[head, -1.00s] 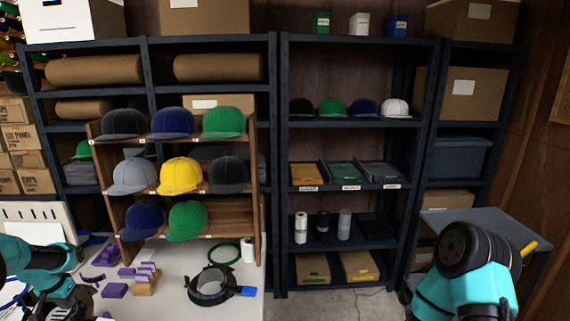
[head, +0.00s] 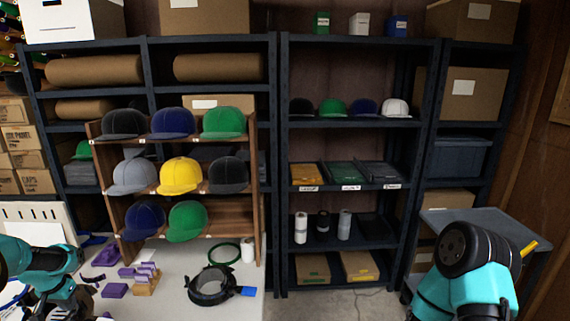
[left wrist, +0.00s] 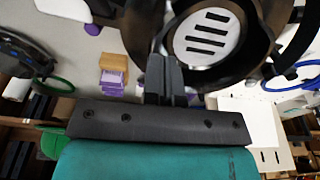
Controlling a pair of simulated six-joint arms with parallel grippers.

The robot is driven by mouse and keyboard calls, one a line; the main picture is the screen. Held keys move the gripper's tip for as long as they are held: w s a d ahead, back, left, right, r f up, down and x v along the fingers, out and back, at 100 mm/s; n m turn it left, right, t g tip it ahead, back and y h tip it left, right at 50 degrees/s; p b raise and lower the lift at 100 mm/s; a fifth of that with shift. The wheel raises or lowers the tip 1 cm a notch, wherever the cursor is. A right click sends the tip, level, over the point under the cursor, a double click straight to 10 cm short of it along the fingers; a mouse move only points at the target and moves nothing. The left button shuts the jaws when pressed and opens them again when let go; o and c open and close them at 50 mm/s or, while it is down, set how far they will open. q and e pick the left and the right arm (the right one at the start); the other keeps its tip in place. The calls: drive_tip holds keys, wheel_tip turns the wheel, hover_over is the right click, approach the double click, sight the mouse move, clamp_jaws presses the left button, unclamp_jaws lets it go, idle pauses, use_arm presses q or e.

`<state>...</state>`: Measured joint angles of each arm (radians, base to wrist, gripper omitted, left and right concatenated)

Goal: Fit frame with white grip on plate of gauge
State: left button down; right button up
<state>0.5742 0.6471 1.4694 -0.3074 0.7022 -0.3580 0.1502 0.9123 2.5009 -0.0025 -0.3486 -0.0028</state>
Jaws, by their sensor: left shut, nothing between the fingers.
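In the left wrist view a white slotted plate (left wrist: 207,36) sits inside a large dark round body, close beyond my left gripper (left wrist: 165,65). The gripper's fingers are together, with nothing between them. I take this for the gauge's plate; I cannot tell whether the dark rim around it includes a frame.
Purple blocks (head: 115,290) and a tan block (head: 146,287) are on the table between my left arm and the black ring. A wooden cap rack (head: 232,204) stands behind. A white slotted board (left wrist: 250,120) shows in the wrist view. The table's front right is clear.

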use_arm(q)
drive_tip(key=shift+f, duration=0.15)
wheel_tip(320, 180, up, 7)
drive_tip(key=s, duration=0.1)
idle(0.8)
drive_tip(key=shift+d+f, duration=0.1)
